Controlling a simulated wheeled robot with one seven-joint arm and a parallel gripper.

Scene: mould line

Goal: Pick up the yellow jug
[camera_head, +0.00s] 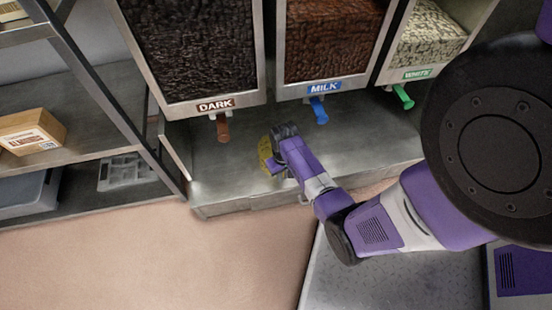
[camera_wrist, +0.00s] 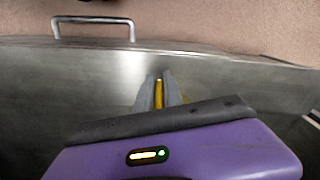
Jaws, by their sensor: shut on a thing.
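The yellow jug (camera_head: 266,157) is on or just above the grey metal counter, below the dispensers and between the DARK and MILK spouts. My gripper (camera_head: 280,135) is at the jug's right side and covers part of it. In the wrist view a narrow yellow strip of the jug (camera_wrist: 158,94) shows between the two grey fingers of my gripper (camera_wrist: 160,90), which are shut on it. The rest of the jug is hidden there by my gripper. I cannot tell whether its base touches the counter.
Dispensers marked DARK (camera_head: 195,50), MILK (camera_head: 335,40) and WHITE (camera_head: 432,35) stand over the counter (camera_head: 215,175), with brown, blue and green spouts hanging low. A shelf rack with a cardboard box (camera_head: 32,132) is at left. The floor (camera_head: 150,255) in front is clear.

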